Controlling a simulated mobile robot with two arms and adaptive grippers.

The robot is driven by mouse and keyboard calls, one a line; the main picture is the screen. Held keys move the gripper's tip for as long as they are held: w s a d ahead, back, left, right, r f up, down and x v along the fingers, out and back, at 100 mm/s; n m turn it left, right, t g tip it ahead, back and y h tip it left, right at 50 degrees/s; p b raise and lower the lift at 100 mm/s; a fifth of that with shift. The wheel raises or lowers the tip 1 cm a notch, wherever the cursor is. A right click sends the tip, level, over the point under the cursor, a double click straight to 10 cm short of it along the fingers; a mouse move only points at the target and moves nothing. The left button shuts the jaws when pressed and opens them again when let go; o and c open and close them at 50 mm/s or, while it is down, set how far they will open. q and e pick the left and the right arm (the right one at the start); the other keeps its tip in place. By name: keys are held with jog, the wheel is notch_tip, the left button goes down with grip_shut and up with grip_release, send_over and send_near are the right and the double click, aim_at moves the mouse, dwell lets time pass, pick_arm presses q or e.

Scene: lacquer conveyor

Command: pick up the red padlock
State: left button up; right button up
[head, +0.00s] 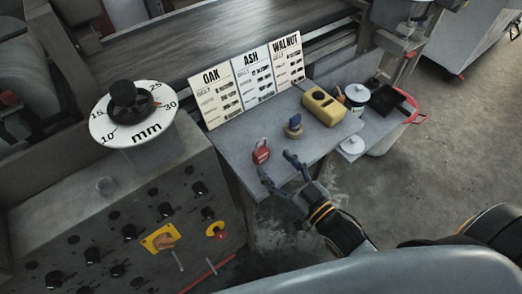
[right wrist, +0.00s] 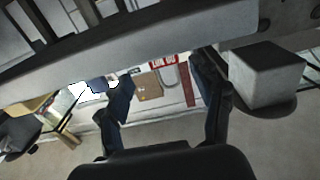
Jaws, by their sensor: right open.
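The red padlock (head: 261,153) stands on the grey shelf (head: 236,149), near its front left edge, in the head view. My right gripper (head: 279,166) is open and empty, with its two fingers spread at the shelf's front edge, just right of and nearer than the padlock. The open fingers also show in the right wrist view (right wrist: 165,90). I cannot make out the padlock in that view. My left gripper is not in view.
Wood-type cards (head: 247,80) stand behind. A control panel with knobs (head: 130,231) is at left. Bare floor (head: 450,130) lies right.

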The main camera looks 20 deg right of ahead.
aim_at(261, 150)
jog(key=shift+w+a+r, duration=0.1)
jog(key=shift+w+a, duration=0.15)
jog(key=shift+w, duration=0.25)
jog(key=x, duration=0.3)
jog(key=p+x, duration=0.1)
jog(key=shift+w+a+r, duration=0.1)
jog(key=shift+a+r, duration=0.15)
jog(key=shift+r, duration=0.1)
jog(key=shift+w+a+f, duration=0.1)
jog(key=shift+w, duration=0.2)
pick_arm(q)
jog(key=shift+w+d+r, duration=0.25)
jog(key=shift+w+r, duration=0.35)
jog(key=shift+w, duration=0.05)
pick_arm(e)
jog(key=shift+s, duration=0.1)
jog(key=shift+c, duration=0.4)
jog(key=c, duration=1.2)
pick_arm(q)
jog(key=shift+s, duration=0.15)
pick_arm(e)
jog(key=shift+c, duration=0.2)
